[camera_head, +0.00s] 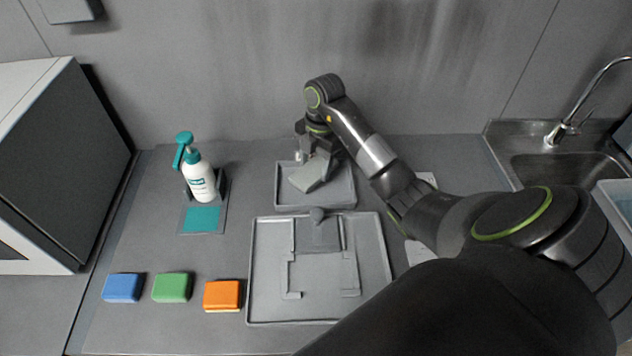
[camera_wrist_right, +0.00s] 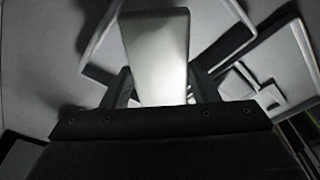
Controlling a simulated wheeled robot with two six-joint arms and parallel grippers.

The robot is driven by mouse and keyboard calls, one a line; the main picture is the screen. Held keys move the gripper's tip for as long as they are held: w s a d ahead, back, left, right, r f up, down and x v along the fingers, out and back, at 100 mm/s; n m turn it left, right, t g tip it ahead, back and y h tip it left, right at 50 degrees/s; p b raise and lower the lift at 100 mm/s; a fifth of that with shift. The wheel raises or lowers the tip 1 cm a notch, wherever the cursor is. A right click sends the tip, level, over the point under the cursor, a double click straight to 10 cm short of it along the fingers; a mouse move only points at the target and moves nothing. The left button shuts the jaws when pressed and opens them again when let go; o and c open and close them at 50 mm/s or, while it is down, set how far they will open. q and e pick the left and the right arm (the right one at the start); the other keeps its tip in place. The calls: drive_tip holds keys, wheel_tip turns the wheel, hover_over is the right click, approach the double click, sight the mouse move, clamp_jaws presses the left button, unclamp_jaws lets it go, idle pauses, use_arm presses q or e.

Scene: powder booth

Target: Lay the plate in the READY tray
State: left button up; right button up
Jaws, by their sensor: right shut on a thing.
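The plate (camera_head: 309,175) is a flat, light grey rectangle, seen tilted over the small grey tray (camera_head: 317,204) at the back middle of the counter. My right gripper (camera_head: 309,156) is above that tray and shut on the plate. In the right wrist view the plate (camera_wrist_right: 156,55) stands out between the two dark fingers of the gripper (camera_wrist_right: 158,92). I cannot tell whether the plate's lower edge touches the tray floor. No READY label is readable on the tray. My left gripper is not in view.
A larger grey tray (camera_head: 258,300) with a raised fixture (camera_head: 318,238) lies in front. Blue (camera_head: 123,287), green (camera_head: 172,287) and orange (camera_head: 222,295) blocks sit at front left. A spray bottle (camera_head: 199,179) stands left of the small tray. A sink (camera_head: 545,165) is at right.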

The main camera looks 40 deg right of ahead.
sight(316, 167)
drive_tip(key=shift+f+p, duration=0.3)
drive_tip(key=shift+f, duration=0.15)
wheel_tip(316, 167, down, 3)
drive_tip(key=shift+f+p, duration=0.1)
drive_tip(key=shift+p, duration=0.35)
drive_tip(key=shift+f, duration=0.25)
drive_tip(key=shift+f, duration=0.2)
drive_tip(key=o, duration=1.3)
drive_tip(key=shift+c, duration=0.2)
drive_tip(key=shift+r, duration=0.1)
